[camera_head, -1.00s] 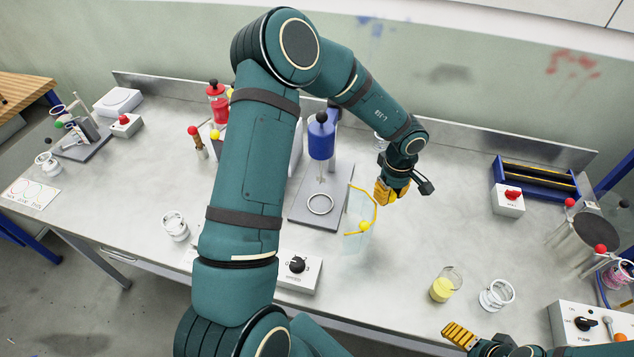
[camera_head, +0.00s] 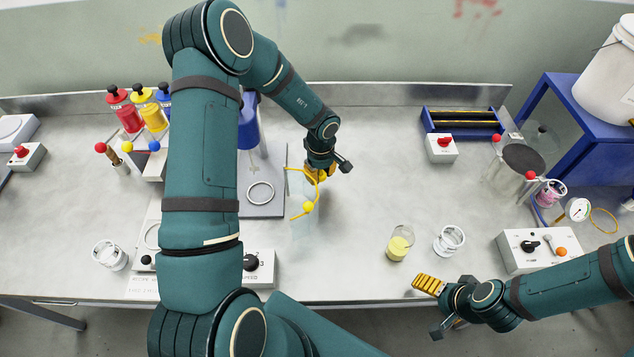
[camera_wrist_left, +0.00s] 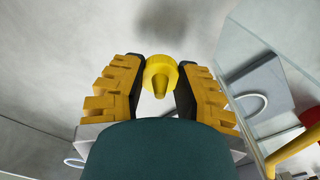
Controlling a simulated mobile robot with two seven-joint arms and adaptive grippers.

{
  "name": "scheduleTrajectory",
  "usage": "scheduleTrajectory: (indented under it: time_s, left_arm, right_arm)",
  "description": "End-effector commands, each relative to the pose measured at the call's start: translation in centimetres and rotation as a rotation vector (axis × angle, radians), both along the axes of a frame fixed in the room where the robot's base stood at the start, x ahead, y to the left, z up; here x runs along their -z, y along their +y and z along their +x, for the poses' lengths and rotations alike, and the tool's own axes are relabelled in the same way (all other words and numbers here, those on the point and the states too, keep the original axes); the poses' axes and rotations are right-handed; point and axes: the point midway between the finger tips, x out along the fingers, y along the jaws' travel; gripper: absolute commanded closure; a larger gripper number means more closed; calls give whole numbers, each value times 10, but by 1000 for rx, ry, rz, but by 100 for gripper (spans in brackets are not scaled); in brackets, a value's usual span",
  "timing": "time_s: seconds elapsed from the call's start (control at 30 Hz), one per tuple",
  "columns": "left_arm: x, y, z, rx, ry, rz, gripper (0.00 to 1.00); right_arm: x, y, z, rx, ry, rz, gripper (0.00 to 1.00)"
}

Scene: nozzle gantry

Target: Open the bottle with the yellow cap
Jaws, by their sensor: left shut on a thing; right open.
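A yellow cap (camera_wrist_left: 160,76) with a tapered spout is between my left gripper's fingers (camera_wrist_left: 160,85) in the left wrist view. The fingers are shut on it. Any bottle beneath the cap is hidden there. In the head view my left gripper (camera_head: 318,173) is low over the table, just behind a clear panel with a yellow edge and ball (camera_head: 309,207); the cap cannot be made out clearly. My right gripper (camera_head: 428,286) is open and empty near the front edge, right of centre.
A blue-topped stand with a ring (camera_head: 260,192) is left of my left gripper. Red (camera_head: 127,115) and yellow (camera_head: 153,117) bottles with dark tops stand at the back left. A beaker with yellow contents (camera_head: 399,247) and a white ring holder (camera_head: 449,241) stand near the front.

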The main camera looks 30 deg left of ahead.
Motion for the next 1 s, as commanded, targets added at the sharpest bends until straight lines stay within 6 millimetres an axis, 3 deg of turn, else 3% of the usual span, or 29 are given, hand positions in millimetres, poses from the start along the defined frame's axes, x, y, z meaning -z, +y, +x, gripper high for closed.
scheduleTrajectory:
  time_s: [0.4,0.77,0.8,0.83,0.87,1.0]
  left_arm:
    - [42,-1,0,0,-1,1,100]
    - [44,0,0,0,0,0,100]
    - [45,0,0,0,-1,0,60]
    - [45,0,0,0,-1,0,49]
    - [44,0,0,0,-1,0,44]
    - [44,0,0,0,0,0,44]
  right_arm:
    - [8,0,0,0,0,-2,14]
    - [7,0,0,0,0,-2,14]
    - [7,0,0,0,0,-2,14]
    - [7,0,0,0,0,-2,14]
    - [7,0,0,0,0,-1,14]
    - [7,0,0,0,0,-1,14]
